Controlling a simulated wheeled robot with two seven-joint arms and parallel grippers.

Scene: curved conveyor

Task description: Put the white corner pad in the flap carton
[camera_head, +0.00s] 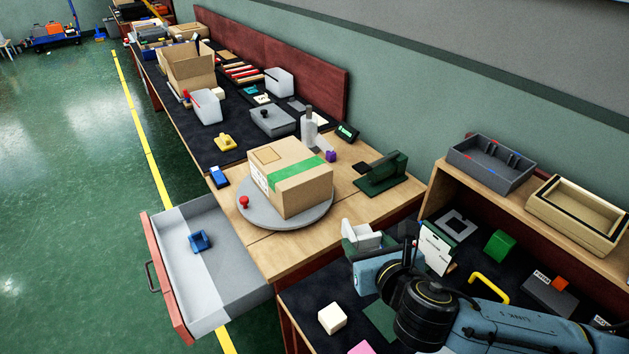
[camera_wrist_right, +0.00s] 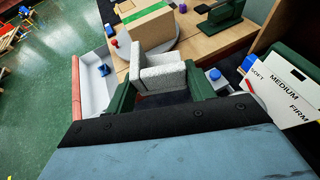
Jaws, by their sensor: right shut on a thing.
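The white corner pad (camera_head: 361,235), an L-shaped white block, is held between the green fingers of my right gripper (camera_head: 362,243), above the front edge of the wooden table. In the right wrist view the pad (camera_wrist_right: 160,78) sits upright between the fingers of my right gripper (camera_wrist_right: 160,95). An open tan carton with raised flaps (camera_head: 190,70) stands far back on the dark bench, well away from the gripper; its inside is mostly hidden. My left gripper is not in view.
A closed carton with green tape (camera_head: 300,184) sits on a grey turntable (camera_head: 262,215) between pad and open carton. An open drawer (camera_head: 225,270) holds a blue object (camera_head: 200,240). A green device (camera_head: 382,175), white bin (camera_head: 206,108) and grey box (camera_head: 272,120) stand nearby.

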